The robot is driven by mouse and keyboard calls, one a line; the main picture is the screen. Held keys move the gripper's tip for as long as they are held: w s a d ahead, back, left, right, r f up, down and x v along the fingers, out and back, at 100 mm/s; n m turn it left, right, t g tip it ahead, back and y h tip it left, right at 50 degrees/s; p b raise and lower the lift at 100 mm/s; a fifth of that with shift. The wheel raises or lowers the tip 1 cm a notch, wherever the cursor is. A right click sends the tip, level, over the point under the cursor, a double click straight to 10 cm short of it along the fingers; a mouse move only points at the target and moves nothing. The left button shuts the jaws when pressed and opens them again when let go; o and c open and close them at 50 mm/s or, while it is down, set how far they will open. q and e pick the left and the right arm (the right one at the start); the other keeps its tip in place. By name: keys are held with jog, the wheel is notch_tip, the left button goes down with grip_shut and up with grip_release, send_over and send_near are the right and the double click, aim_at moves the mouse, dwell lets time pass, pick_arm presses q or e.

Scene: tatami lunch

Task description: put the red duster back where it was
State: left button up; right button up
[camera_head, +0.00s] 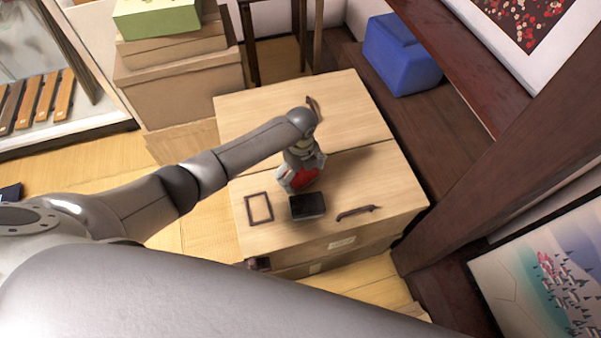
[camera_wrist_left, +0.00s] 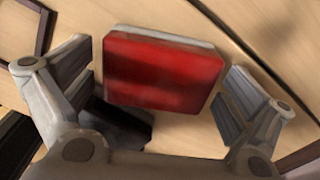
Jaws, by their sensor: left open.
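The red duster (camera_head: 306,179) lies on the light wooden box top (camera_head: 372,165), just behind a black box-like item. My left gripper (camera_head: 300,174) is right above it, pointing down. In the left wrist view the duster (camera_wrist_left: 163,70) shows its red face and a pale edge between my two open fingers (camera_wrist_left: 160,95). Gaps show between each finger and the duster, so it is not gripped. My right gripper cannot be made out in the head view.
A dark frame (camera_head: 247,209), a black item (camera_head: 307,206) and a thin dark bar (camera_head: 357,212) lie near the front of the box top. Another dark handle-like piece (camera_head: 313,106) lies at the back. Stacked cartons (camera_head: 180,85) stand behind left; a blue bin (camera_head: 402,55) stands behind right.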

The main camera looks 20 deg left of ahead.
aim_at(300, 173)
pick_arm(q)
notch_tip(300, 173, up, 11)
jog(key=p, duration=0.1)
jog(key=shift+r, duration=0.15)
jog(key=shift+s, duration=0.1)
dwell(0.5)
